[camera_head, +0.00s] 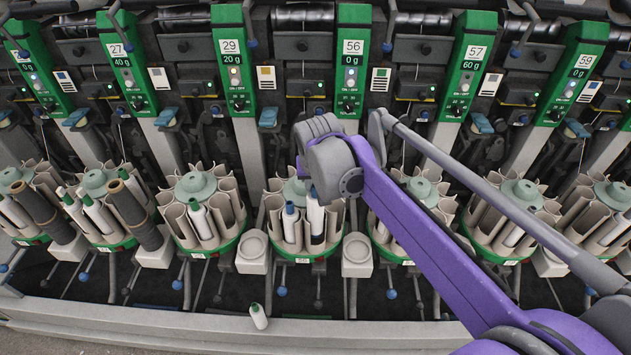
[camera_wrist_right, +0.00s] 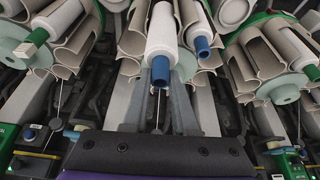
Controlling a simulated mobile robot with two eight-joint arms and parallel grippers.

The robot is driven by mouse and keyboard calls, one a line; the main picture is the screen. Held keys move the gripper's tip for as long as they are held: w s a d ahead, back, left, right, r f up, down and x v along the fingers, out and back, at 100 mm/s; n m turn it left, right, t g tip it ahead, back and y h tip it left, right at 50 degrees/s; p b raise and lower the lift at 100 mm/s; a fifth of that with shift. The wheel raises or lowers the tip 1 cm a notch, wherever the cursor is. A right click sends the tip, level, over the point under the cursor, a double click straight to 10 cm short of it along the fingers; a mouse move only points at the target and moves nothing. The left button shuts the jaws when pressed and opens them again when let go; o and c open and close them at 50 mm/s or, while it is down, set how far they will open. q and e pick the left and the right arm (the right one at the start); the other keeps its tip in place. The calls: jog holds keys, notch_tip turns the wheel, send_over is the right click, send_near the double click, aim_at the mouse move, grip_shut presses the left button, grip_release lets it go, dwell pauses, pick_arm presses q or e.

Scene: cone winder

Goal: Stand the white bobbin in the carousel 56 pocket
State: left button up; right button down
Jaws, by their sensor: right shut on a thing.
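Carousel 56 (camera_head: 303,256) is a ring of beige pockets on a green base, below the green panel marked 56 (camera_head: 351,60). In the head view this white bobbin (camera_head: 315,214) is upright at the carousel's front right, among the pocket walls. I cannot tell whether its foot rests on the base. The jaws are mostly hidden behind my arm in the head view. My left gripper is not in view.
A second blue-tipped bobbin (camera_head: 290,223) stands just left in the same carousel. Neighbouring carousels (camera_head: 201,211) flank it, several with bobbins. Pale cup-topped blocks (camera_head: 254,252) stand between them.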

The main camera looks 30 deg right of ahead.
aim_at(316, 203)
jog(key=shift+f, duration=0.4)
jog(key=shift+f+b, duration=1.4)
jog(key=shift+f, duration=0.85)
jog(key=shift+f+b, duration=0.35)
jog(key=shift+f, duration=0.4)
jog(key=c, duration=0.6)
grip_release()
jog(key=p+v, duration=0.1)
jog(key=v, duration=1)
